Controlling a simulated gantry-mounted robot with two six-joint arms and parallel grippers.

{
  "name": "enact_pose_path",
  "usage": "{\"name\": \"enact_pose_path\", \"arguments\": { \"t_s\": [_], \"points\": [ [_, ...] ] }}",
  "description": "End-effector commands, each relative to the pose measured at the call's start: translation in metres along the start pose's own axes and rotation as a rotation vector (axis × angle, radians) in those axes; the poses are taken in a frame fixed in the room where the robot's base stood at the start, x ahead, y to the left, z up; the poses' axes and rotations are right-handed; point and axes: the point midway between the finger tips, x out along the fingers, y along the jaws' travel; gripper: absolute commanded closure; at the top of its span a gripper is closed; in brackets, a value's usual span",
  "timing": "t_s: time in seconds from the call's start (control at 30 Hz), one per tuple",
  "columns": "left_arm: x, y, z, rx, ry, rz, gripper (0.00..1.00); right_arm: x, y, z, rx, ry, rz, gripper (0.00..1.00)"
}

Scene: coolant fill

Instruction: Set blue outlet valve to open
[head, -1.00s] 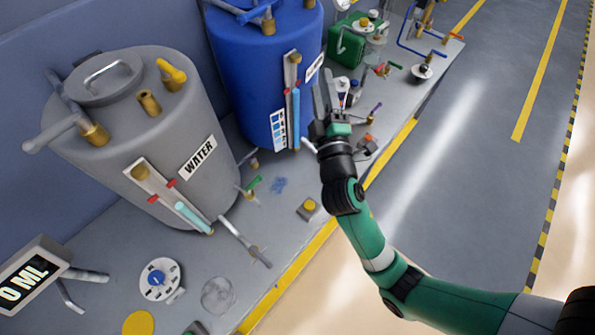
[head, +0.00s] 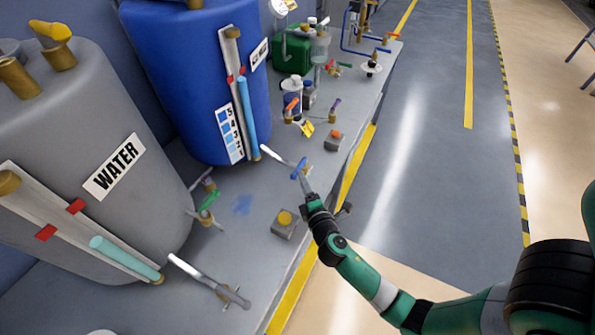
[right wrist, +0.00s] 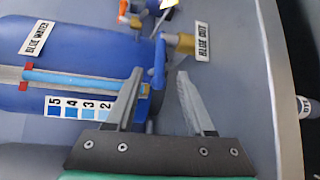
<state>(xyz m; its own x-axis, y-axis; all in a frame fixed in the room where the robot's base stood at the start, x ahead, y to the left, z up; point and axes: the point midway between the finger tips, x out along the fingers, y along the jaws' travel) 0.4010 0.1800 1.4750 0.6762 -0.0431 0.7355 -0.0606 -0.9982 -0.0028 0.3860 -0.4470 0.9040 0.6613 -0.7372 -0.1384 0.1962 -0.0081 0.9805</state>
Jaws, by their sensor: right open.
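The blue outlet valve has a blue lever (head: 299,168) at the end of a silver pipe (head: 275,155) low in front of the blue tank (head: 185,70). In the right wrist view the blue lever (right wrist: 158,65) hangs from a brass valve body (right wrist: 181,42). My right gripper (head: 304,184) is at the lever, pointing toward the tank. In the right wrist view its open fingers (right wrist: 159,75) stand on either side of the lever, with gaps visible. I cannot tell whether either finger touches it. My left gripper is not in view.
The grey water tank (head: 75,150) stands at left, with a green-handled valve (head: 209,201) and a silver outlet pipe (head: 205,278) before it. A yellow button box (head: 284,222) and a red button box (head: 335,140) flank my gripper. Bottles (head: 292,97) stand behind.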

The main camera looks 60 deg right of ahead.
Motion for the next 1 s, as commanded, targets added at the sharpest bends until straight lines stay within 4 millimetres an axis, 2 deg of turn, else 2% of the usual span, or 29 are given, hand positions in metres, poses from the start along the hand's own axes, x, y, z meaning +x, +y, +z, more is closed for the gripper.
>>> {"name": "enact_pose_path", "arguments": {
  "t_s": [0.1,0.3,0.63,0.9,0.93,1.0],
  "points": [
    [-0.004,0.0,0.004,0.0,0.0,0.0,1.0,0.029,-0.001,0.0,0.002,-0.002,0.002,0.47],
    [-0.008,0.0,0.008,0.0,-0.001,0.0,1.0,0.057,-0.001,0.0,0.002,-0.001,0.001,0.47],
    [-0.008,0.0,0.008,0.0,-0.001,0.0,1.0,0.062,0.0,0.0,0.001,0.001,0.001,0.47],
    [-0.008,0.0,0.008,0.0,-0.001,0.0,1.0,0.062,0.0,0.0,0.001,0.001,0.001,0.95],
    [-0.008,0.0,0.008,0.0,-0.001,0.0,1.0,0.062,0.0,0.0,0.001,0.001,0.001,1.0],
    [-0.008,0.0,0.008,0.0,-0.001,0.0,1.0,0.062,0.0,0.0,0.001,0.001,0.001,1.0]
  ]
}}
